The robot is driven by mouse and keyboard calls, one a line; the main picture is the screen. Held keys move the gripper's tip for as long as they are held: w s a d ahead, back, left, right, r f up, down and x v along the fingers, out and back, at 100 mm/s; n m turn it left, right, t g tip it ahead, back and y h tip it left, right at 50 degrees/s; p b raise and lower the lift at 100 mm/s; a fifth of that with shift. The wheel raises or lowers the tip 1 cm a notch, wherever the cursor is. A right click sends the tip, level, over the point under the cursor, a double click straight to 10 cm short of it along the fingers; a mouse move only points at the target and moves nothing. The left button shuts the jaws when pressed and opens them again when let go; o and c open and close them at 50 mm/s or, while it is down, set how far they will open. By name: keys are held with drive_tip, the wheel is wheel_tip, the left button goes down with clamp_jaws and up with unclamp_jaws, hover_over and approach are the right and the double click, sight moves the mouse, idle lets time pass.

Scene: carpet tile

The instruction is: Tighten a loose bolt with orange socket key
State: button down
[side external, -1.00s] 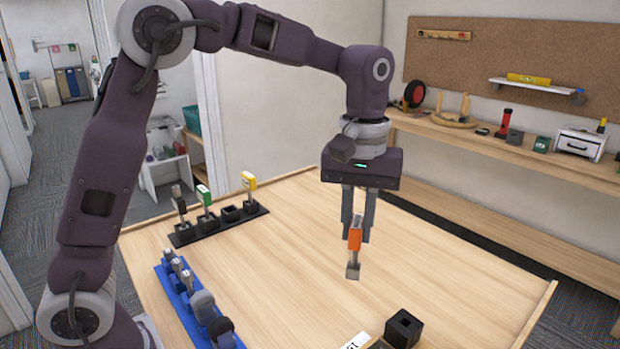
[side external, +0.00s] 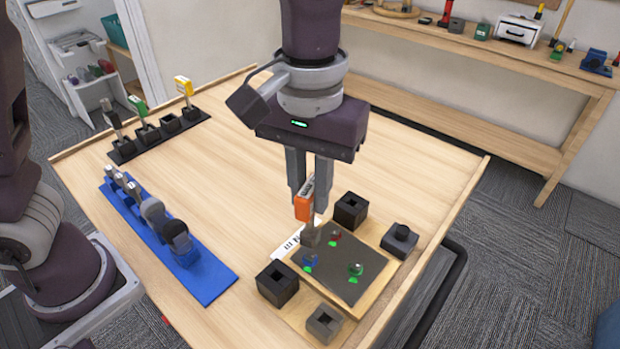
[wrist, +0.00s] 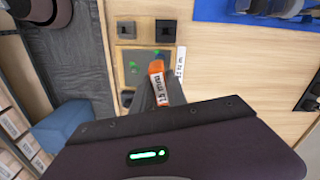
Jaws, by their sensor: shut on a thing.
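My gripper (side external: 310,182) is shut on the orange socket key (side external: 303,208) and holds it upright, its grey socket end (side external: 312,235) pointing down. The key also shows in the wrist view (wrist: 156,68). It is over the back left part of a dark plate (side external: 338,288) on a wooden board. The plate carries a red bolt (side external: 336,236), a blue bolt (side external: 310,260) and a green bolt (side external: 356,269), with bright green marks. I cannot tell whether the socket touches a bolt or which bolt is loose.
Black square blocks (side external: 277,284) (side external: 350,211) and a knobbed block (side external: 400,240) stand around the plate. A blue rack (side external: 210,285) holds tools. The middle table is clear.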

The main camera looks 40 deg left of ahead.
sight(310, 231)
drive_tip(key=shift+f, duration=2.45)
drive_tip(key=m, duration=0.3)
drive_tip(key=shift+m, duration=0.4)
drive_tip(key=m, duration=1.2)
